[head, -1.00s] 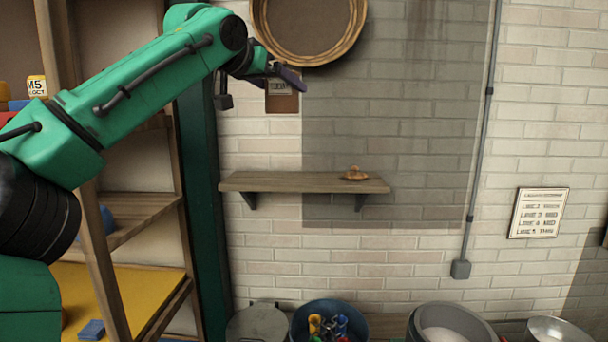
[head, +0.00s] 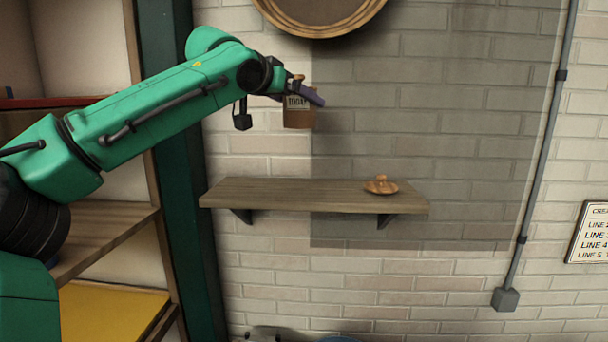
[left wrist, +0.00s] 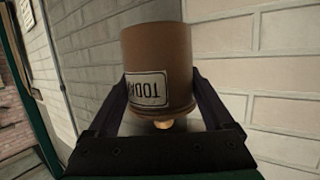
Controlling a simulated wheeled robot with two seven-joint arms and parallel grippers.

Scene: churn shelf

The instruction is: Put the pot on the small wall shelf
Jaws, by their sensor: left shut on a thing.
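The pot (head: 299,112) is a brown cylinder with a pale label and a small knob on top. It looks upright in the head view, in the air above the small wall shelf (head: 290,196), clear of it. My left gripper (head: 302,95) is shut on the pot. In the left wrist view the pot (left wrist: 157,52) sits between the two dark fingers, its label upside down. The shelf is a wooden plank on dark brackets, with a small wooden lid-like piece (head: 381,186) on its right part. My right gripper is not in view.
The left and middle of the shelf top are bare. A tall wooden rack (head: 105,225) and a green post (head: 178,160) stand at left. A round wooden-rimmed piece (head: 320,22) hangs above. A grey conduit (head: 545,150) runs down the wall at right.

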